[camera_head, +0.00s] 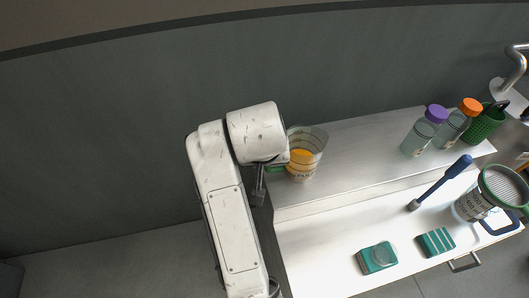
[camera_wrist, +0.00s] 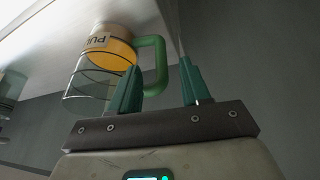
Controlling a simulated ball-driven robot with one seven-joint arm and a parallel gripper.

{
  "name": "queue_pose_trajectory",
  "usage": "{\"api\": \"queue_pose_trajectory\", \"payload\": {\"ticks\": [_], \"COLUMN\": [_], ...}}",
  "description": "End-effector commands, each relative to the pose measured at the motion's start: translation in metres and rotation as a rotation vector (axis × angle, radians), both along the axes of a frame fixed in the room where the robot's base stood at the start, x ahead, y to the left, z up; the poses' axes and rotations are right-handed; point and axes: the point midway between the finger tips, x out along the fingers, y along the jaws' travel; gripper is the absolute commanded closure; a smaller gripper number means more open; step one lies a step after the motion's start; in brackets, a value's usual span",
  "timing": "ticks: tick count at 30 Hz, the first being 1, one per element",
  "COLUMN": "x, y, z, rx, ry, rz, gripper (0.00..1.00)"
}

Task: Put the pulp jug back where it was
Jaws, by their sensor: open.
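The pulp jug (camera_head: 308,146) is clear with orange pulp in it and a green handle. It stands at the left end of the raised shelf (camera_head: 365,150). In the wrist view the jug (camera_wrist: 92,92) is at upper left, its "PUL…" label partly readable. Its green handle (camera_wrist: 162,62) shows between the two teal fingers. My gripper (camera_wrist: 161,72) is open, with one finger toward the jug body and one on the far side of the handle. I cannot tell whether either finger touches it. In the head view my gripper (camera_head: 262,180) is left of the jug, partly hidden by my arm.
Purple-capped (camera_head: 424,130) and orange-capped bottles (camera_head: 455,124) and a green holder (camera_head: 484,124) stand at the shelf's right. On the lower counter are a strainer-topped jug (camera_head: 474,205), a blue-handled tool (camera_head: 440,183), a teal device (camera_head: 377,257) and a teal block (camera_head: 436,242). The counter's left is clear.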

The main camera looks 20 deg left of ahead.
Motion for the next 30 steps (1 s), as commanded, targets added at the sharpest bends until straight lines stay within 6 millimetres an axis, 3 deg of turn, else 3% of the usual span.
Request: {"api": "queue_pose_trajectory", "payload": {"ticks": [6,12,30], "x": [-0.016,-0.025,-0.027], "y": [-0.003,-0.005,-0.005], "z": [0.039,0.058,0.062], "rx": [0.003,0.001,0.0], "ry": [-0.002,0.0,0.001], "rz": [0.0,0.0,0.0], "gripper": [0.53,0.53,0.53]}}
